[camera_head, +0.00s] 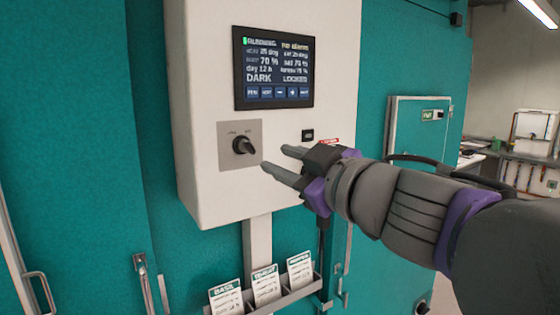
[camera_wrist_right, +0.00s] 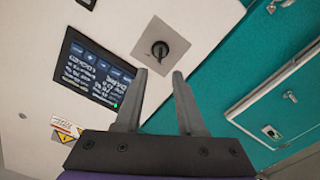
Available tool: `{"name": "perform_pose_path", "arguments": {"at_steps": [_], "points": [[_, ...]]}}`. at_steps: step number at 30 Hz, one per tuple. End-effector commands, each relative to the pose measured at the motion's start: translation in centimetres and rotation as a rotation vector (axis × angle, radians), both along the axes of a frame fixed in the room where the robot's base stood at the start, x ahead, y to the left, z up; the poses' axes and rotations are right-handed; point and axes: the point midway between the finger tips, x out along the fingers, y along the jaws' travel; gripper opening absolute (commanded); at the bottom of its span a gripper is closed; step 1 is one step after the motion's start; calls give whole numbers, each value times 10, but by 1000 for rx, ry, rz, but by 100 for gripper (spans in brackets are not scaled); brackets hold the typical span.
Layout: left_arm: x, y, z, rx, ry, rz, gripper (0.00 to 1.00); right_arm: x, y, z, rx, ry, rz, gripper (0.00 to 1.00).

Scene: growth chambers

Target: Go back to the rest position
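My right gripper (camera_head: 273,158) reaches in from the right in the head view, in front of the white control box (camera_head: 200,110). Its two grey fingers are apart and empty; they also show in the right wrist view (camera_wrist_right: 160,72). The black rotary knob (camera_head: 243,145) on its grey plate is just left of the fingertips in the head view. In the right wrist view the knob (camera_wrist_right: 159,49) is beyond the fingertips, apart from them. The lit display (camera_head: 273,68) above the knob reads DARK and LOCKED. My left gripper is not in view.
A rack (camera_head: 290,297) with several labelled cards hangs below the box. Teal chamber walls (camera_head: 75,120) with door handles stand on the left. A smaller white-framed panel (camera_head: 420,125) is behind my right arm. A bench with equipment is at the far right.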

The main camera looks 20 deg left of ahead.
Motion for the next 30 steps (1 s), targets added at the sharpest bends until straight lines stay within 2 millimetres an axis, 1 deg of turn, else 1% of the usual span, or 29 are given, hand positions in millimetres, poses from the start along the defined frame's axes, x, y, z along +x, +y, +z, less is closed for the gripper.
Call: {"name": "perform_pose_path", "arguments": {"at_steps": [6,8,11,14,15,17,18,20,21,22,23,24,26,27,29,30], "points": [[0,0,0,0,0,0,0,0,0,0,0,0,-1,38],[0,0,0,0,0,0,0,3,-3,-2,3,3,-14,38],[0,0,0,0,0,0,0,18,-21,-15,12,21,-96,38],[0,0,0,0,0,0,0,44,-59,-46,28,67,-256,38],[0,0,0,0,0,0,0,53,-80,-64,33,95,-334,38],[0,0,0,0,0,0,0,64,-113,-96,36,146,-451,38],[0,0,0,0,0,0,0,68,-134,-118,36,184,-526,38],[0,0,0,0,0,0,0,70,-165,-153,34,245,-628,38],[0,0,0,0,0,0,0,68,-185,-177,30,289,-692,38],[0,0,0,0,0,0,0,66,-199,-195,27,323,-735,38],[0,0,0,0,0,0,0,62,-213,-214,25,359,-777,38],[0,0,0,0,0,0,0,56,-230,-239,20,408,-829,38],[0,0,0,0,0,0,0,43,-253,-277,12,486,-899,38],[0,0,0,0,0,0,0,32,-267,-302,6,540,-940,38],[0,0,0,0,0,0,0,13,-285,-341,-2,625,-995,38],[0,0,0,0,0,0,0,-1,-296,-366,-7,684,-1025,38]]}}
